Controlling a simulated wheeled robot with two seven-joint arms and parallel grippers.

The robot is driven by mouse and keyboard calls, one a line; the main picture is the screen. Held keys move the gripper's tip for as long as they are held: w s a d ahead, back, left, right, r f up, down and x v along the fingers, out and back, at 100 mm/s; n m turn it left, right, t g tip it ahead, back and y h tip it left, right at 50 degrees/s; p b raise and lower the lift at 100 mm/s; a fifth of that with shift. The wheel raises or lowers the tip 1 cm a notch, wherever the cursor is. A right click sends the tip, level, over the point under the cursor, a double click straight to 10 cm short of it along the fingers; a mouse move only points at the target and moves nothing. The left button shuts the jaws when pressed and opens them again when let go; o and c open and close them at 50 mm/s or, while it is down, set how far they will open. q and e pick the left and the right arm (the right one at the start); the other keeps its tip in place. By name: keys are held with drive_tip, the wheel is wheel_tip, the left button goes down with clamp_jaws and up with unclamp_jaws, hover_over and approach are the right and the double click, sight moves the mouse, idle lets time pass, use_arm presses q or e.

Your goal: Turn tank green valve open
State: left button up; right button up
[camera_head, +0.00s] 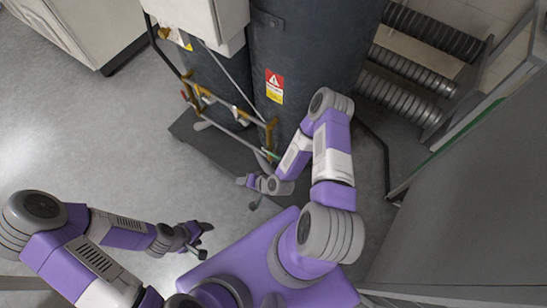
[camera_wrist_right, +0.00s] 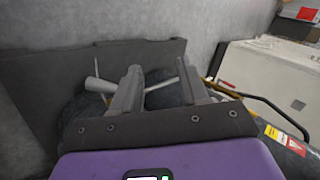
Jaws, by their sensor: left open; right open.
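The tank (camera_head: 310,50) is a dark grey cylinder with pipes on its front. A small green piece, which looks like the green valve (camera_head: 270,155), shows low on the tank's front beside a brass fitting, partly hidden by my right arm. My right gripper (camera_head: 247,193) is open below and left of it, apart from it in the head view. In the right wrist view, the open fingers (camera_wrist_right: 158,90) have a dark surface behind them, and no green handle can be made out. My left gripper (camera_head: 206,240) is open and empty over the floor.
Brass pipes and fittings (camera_head: 200,97) run along the tank's front. A dark base plate (camera_head: 205,145) lies under it. The floor at left is clear.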

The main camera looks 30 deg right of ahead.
drive_tip(key=w+d+f+m+t+h+b, duration=0.3)
drive_tip(key=d+f+m+t, duration=0.2)
drive_tip(key=d+f+m, duration=0.15)
drive_tip(key=m+t+h+b, duration=0.3)
drive_tip(key=m+h+b, duration=0.1)
drive_tip(key=m+h, duration=0.4)
approach(275, 155)
drive_tip(key=w+d+f, duration=0.1)
drive_tip(key=w, duration=0.2)
drive_tip(key=b+x, duration=0.1)
drive_tip(key=x, duration=0.6)
drive_tip(key=shift+d+f+b, duration=0.15)
drive_tip(key=shift+b, duration=0.15)
use_arm(q)
wheel_tip(275, 155, down, 10)
use_arm(e)
drive_tip(key=shift+c, duration=0.4)
clamp_jaws()
